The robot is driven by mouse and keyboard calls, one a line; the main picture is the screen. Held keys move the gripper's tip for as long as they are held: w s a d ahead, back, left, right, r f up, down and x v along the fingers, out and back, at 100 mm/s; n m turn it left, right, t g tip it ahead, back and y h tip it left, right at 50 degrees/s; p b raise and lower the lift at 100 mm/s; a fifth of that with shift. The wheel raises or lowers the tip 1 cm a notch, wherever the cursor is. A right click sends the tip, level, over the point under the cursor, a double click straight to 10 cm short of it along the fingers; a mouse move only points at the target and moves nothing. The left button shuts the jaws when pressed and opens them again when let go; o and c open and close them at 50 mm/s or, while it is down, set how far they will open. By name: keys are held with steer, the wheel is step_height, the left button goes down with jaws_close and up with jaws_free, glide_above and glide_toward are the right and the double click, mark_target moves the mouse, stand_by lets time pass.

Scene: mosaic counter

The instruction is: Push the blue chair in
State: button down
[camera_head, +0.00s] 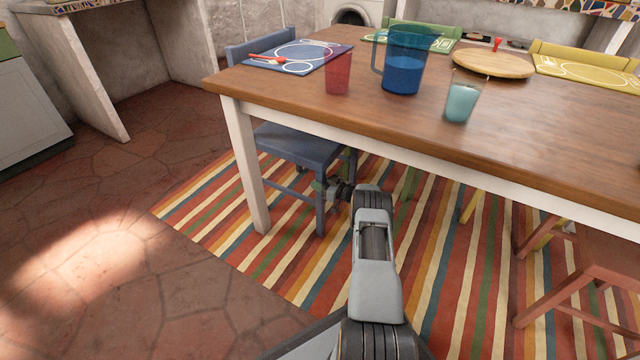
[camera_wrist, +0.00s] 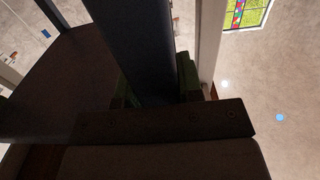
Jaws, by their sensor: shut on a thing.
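The blue chair (camera_head: 298,143) stands at the left end of the wooden table (camera_head: 500,120). Its seat is partly beneath the tabletop, and its backrest rises beyond the table's far left edge. The tabletop hides part of the chair between seat and backrest. My gripper (camera_head: 326,187) reaches low under the table edge to a chair leg, below the seat. In the wrist view, its green finger pads (camera_wrist: 155,88) sit on both sides of the dark blue leg (camera_wrist: 135,40), shut on it.
A white table leg (camera_head: 246,165) stands just left of the chair. A red chair (camera_head: 590,255) is at the right. A striped rug (camera_head: 260,245) lies below. A blue pitcher (camera_head: 403,70), red cup (camera_head: 338,75) and teal glass (camera_head: 462,100) stand on the table. Floor at left is clear.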

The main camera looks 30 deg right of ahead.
steer(key=c, duration=0.7)
jaws_free()
steer(key=shift+a, duration=0.1)
steer(key=shift+s, duration=0.1)
steer(key=shift+p+v, duration=2.3)
steer(key=shift+v, duration=4.55)
